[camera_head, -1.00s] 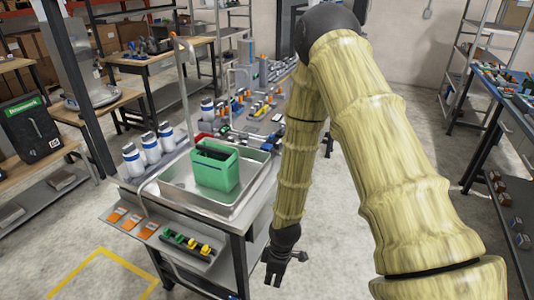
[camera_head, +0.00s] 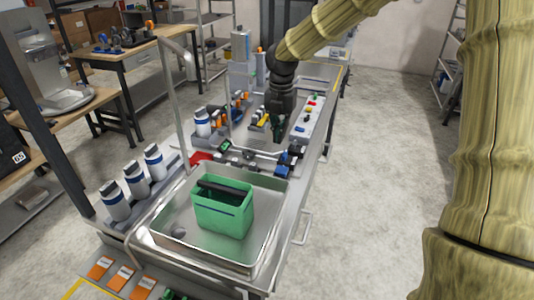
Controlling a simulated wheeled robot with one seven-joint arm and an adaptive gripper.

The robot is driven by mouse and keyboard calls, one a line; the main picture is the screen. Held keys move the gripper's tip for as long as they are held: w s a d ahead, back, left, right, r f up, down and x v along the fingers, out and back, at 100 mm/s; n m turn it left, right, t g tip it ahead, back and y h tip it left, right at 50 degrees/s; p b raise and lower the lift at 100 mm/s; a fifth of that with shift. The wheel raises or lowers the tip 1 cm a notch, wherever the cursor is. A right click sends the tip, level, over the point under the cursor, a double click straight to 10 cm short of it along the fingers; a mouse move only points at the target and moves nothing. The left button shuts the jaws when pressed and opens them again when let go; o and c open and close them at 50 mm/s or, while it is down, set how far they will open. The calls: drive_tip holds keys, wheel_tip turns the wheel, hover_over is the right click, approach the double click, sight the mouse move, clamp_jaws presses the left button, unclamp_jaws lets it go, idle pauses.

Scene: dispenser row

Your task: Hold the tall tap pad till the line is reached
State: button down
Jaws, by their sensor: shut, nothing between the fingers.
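A tall grey tap (camera_head: 179,110) rises at the left of a steel sink tray (camera_head: 272,225), its spout bent over the tray side. A green container (camera_head: 225,213) with a black handle (camera_head: 222,189) stands upright in the tray. Orange pads (camera_head: 122,277) lie along the front edge; I cannot tell which pad belongs to the tall tap. My gripper (camera_head: 277,138) is dark, pointing down over the bench behind the tray, shut and empty. Its fingertips are small, and I cannot tell whether they touch anything.
White-and-blue bottles (camera_head: 136,180) stand left of the tray. Small parts and fittings (camera_head: 240,152) crowd the bench around my gripper. A pale strip with coloured buttons (camera_head: 306,120) lies right of it. Open floor (camera_head: 370,190) runs along the bench's right side.

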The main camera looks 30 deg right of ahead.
drive_tip(key=p, duration=0.2)
hover_over(281, 173)
wheel_tip(281, 173, down, 6)
drive_tip(key=f, duration=0.1)
drive_tip(key=f+p, duration=0.1)
drive_tip(key=f, duration=0.3)
drive_tip(key=shift+w+p, duration=0.3)
drive_tip(key=shift+p, duration=0.05)
drive_tip(key=shift+s+f, duration=0.35)
drive_tip(key=shift+s, duration=0.05)
drive_tip(key=shift+w+a+f+p, duration=0.1)
drive_tip(key=shift+w+f+p, duration=0.2)
drive_tip(key=shift+f, duration=0.25)
drive_tip(key=shift+s, duration=0.1)
drive_tip(key=shift+r, duration=0.1)
